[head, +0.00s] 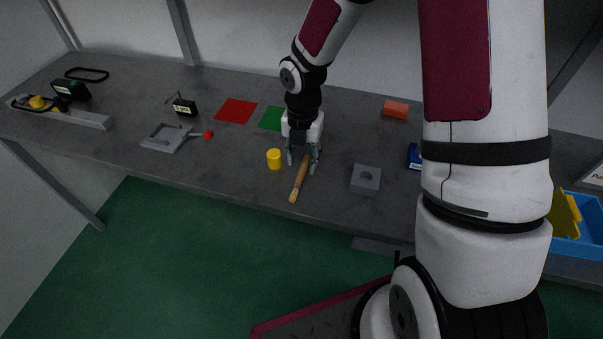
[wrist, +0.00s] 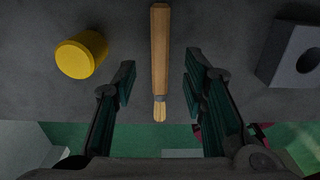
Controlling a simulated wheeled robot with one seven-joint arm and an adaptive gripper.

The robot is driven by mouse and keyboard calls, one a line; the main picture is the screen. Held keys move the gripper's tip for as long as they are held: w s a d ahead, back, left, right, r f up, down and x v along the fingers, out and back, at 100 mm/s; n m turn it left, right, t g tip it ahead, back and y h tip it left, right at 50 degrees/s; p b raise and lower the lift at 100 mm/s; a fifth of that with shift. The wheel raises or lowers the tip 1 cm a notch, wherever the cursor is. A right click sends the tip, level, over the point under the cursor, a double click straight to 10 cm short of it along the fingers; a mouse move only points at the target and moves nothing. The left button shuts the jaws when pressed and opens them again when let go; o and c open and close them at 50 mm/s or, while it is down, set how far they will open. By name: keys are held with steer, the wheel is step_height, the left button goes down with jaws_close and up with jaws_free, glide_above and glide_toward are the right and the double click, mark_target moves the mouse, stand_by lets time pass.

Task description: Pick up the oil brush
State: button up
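The oil brush (head: 299,181) lies on the grey bench top, with a long wooden handle and pale bristles pointing toward the bench's front edge. In the wrist view the brush (wrist: 160,58) runs down the middle of the picture, between the two fingers. My gripper (head: 303,163) points down over the brush's handle. In the wrist view my gripper (wrist: 160,88) is open, with a clear gap on both sides of the brush. The fingers do not touch it. The exact height above the bench is hard to tell.
A yellow cylinder (head: 274,159) stands close left of the brush, and a grey block with a hole (head: 366,179) lies to its right. Red (head: 236,111) and green (head: 271,119) squares lie behind. An orange block (head: 396,109) is at the back right. The front edge is near the bristles.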

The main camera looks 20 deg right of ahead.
mark_target(303, 170)
steer(key=shift+f, duration=1.55)
steer(key=shift+c, duration=0.3)
jaws_close()
steer(key=shift+r, duration=0.1)
steer(key=shift+w+r, duration=0.1)
steer(key=shift+r, duration=0.75)
steer(key=shift+s+d+r, duration=0.1)
steer(key=shift+s+r, duration=0.15)
steer(key=shift+r, duration=0.2)
steer(key=shift+s+d+r, duration=0.1)
steer(key=shift+s+r, duration=0.15)
steer(key=shift+r, duration=0.2)
steer(key=s+d, duration=0.1)
steer(key=s, duration=0.3)
steer(key=s+d+r, duration=0.1)
steer(key=s+d, duration=0.1)
steer(key=s, duration=0.3)
steer(key=s+d+p, duration=0.1)
steer(key=s, duration=0.4)
steer(key=shift+s+d+r, duration=0.15)
steer(key=shift+s+d, duration=0.05)
steer(key=shift+d, duration=0.05)
